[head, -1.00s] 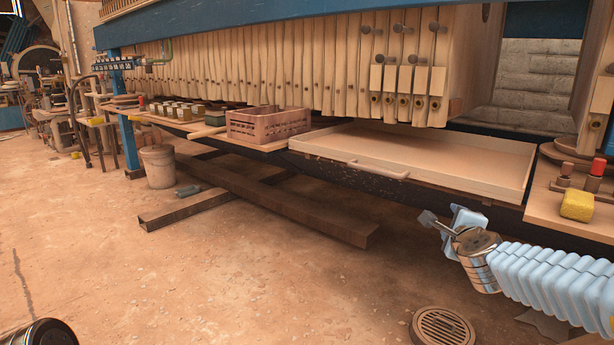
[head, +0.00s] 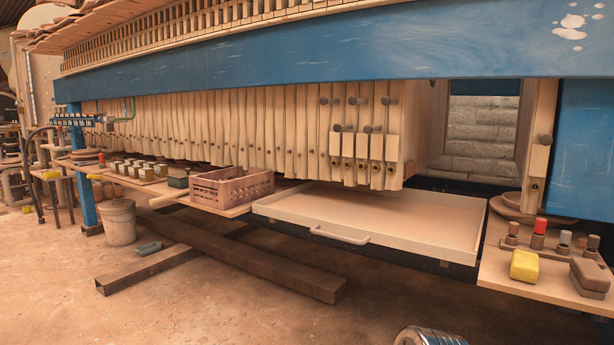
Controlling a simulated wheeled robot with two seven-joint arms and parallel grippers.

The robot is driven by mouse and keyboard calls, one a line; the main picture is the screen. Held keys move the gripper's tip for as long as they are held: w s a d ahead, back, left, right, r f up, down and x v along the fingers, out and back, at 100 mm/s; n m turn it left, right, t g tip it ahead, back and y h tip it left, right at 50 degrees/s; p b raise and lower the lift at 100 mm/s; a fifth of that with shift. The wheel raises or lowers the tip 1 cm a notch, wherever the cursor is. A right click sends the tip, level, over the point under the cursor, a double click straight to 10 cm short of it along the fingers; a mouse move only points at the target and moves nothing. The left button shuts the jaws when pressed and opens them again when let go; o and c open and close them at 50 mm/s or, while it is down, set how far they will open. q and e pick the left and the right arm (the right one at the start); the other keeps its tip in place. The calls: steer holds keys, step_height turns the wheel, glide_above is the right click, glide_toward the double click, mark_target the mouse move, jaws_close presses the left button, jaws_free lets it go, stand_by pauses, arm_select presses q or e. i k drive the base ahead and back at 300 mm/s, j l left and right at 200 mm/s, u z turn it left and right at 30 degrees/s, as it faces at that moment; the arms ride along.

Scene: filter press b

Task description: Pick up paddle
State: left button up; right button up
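A pale wooden handle-like piece (head: 168,198) sticks out over the shelf edge just left of the reddish crate. It may be the paddle, but its far end is not clear and I cannot tell for sure. Neither of my grippers is in view now. Only a shiny metal round part of my own arm shows at the bottom edge, right of the middle, well apart from the shelves.
A reddish crate (head: 231,187) and small blocks stand on the left shelf. A wide shallow tray (head: 370,215) with a front handle sits under the press plates. A yellow sponge (head: 524,265) lies on the right shelf. A bucket (head: 119,222) and steel beams (head: 250,262) occupy the floor.

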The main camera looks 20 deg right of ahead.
mark_target(171, 197)
steer(key=i+l, duration=0.15)
steer(key=i, duration=0.9)
steer(key=i+z, duration=0.2)
steer(key=z, duration=1.95)
steer(key=u, duration=2.4)
steer(key=z, duration=1.75)
